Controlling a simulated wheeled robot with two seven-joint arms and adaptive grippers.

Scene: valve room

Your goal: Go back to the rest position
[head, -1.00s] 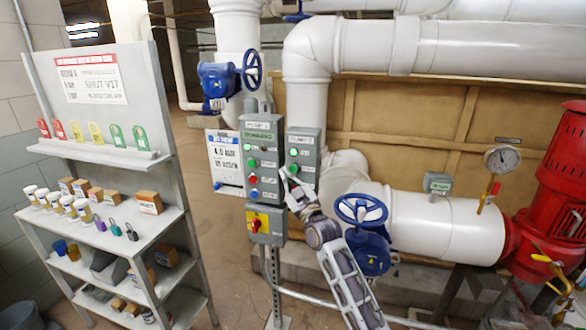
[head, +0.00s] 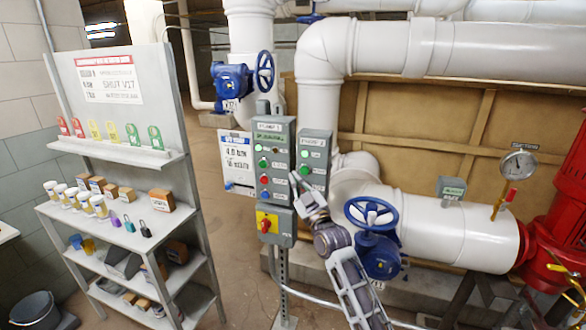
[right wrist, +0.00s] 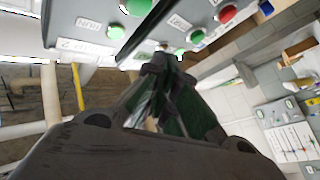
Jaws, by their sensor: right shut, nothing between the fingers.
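My right gripper (head: 296,180) is in front of the grey pump control boxes in the head view, its arm reaching up from the bottom. Its fingers are shut and empty. In the right wrist view the closed fingertips (right wrist: 165,62) are close to the lower edge of a button box (right wrist: 120,25) with green and red buttons. I cannot tell whether they touch it. My left gripper is not in view.
A blue handwheel valve (head: 371,213) sits just right of my right gripper. A yellow and red switch box (head: 275,226) is to its lower left. A shelf (head: 111,152) with locks and tags stands left. A red pump (head: 560,220) is at right.

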